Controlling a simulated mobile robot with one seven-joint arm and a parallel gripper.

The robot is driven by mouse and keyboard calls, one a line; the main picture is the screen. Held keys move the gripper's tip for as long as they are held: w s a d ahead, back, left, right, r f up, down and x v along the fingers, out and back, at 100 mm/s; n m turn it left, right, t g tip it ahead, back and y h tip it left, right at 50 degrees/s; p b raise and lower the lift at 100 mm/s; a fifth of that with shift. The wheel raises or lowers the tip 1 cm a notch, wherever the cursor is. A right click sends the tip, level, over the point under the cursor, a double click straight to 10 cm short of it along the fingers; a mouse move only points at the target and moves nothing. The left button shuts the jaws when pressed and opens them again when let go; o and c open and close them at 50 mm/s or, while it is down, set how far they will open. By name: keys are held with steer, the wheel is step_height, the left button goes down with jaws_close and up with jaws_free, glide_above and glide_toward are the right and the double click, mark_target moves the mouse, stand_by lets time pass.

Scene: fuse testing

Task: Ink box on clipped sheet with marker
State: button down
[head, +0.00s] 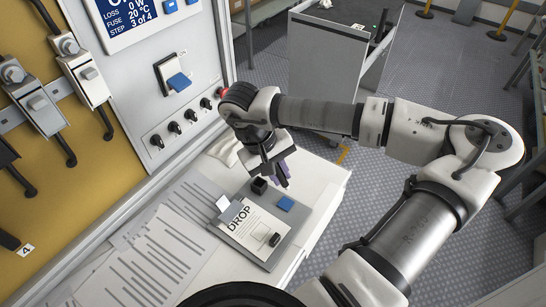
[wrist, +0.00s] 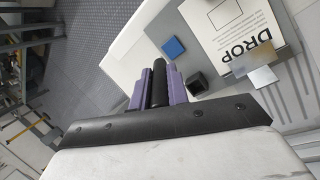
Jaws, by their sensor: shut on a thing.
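My gripper (head: 281,178) has purple fingers and points down above the far edge of the grey clipboard (head: 291,220). In the wrist view its fingers (wrist: 159,80) are shut on a black marker (wrist: 158,92), which lies between them; its tip is hard to make out. The white sheet (head: 247,218) reads "DROP" and is held by a metal clip (head: 224,203), also in the wrist view (wrist: 262,75). The gripper is apart from the sheet.
A black open cube-like holder (head: 259,185) and a blue square (head: 285,204) are on the clipboard beside the sheet. Printed papers (head: 150,255) lie left. The fuse panel (head: 150,40) with switches and knobs rises behind. A grey cart (head: 330,55) stands farther back.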

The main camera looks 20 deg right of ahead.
steer(key=shift+f+b, duration=1.25)
steer(key=shift+f, duration=1.7)
steer(key=shift+s+f+b, duration=0.1)
steer(key=shift+f+b, duration=0.55)
steer(key=shift+b, duration=0.35)
stand_by(0.7)
steer(key=shift+r, duration=0.1)
steer(key=shift+r+p, duration=1.8)
steer(key=shift+r, duration=1.7)
